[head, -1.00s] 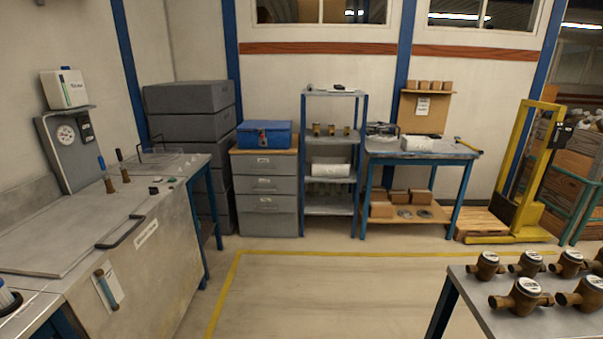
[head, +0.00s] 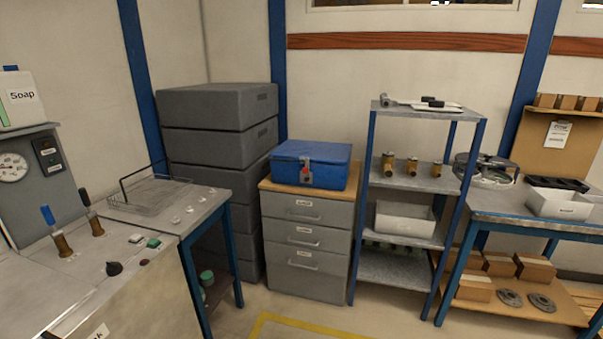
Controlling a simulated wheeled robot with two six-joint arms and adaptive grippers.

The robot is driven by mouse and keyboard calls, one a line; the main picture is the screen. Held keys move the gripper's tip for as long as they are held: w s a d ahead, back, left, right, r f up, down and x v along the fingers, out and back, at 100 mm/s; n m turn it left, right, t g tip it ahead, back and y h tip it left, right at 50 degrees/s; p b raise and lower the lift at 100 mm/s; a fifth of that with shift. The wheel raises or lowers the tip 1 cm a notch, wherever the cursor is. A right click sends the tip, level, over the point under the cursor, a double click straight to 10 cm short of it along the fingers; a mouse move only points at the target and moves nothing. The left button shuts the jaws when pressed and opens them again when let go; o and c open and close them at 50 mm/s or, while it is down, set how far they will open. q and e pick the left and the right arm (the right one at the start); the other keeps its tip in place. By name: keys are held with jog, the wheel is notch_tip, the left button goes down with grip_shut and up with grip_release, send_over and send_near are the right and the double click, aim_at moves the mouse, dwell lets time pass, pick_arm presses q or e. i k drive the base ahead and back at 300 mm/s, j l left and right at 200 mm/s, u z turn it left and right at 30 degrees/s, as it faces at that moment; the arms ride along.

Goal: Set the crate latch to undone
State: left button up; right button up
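A blue metal crate (head: 318,165) with a closed lid stands on the wooden top of a grey drawer cabinet. Its latch (head: 305,170), a small grey and red piece, is on the front face just under the lid edge. The latch is too small to tell clearly whether it is done up or undone. Neither of my grippers is in view.
The test bench (head: 90,280) with valves and knobs is at the left, with a wire rack (head: 150,192) beyond it. Stacked grey bins (head: 215,130) stand left of the cabinet (head: 305,240). A metal shelf (head: 410,185) stands close at its right. Floor in front is clear.

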aim_at(305, 171)
jog(key=i+u, duration=0.4)
jog(key=i+l+u, duration=0.2)
jog(key=i+u, duration=0.15)
jog(key=i+l+u, duration=0.2)
jog(key=u, duration=0.2)
jog(key=i+l, duration=0.65)
jog(key=i+j+u, duration=0.05)
jog(key=i, duration=0.05)
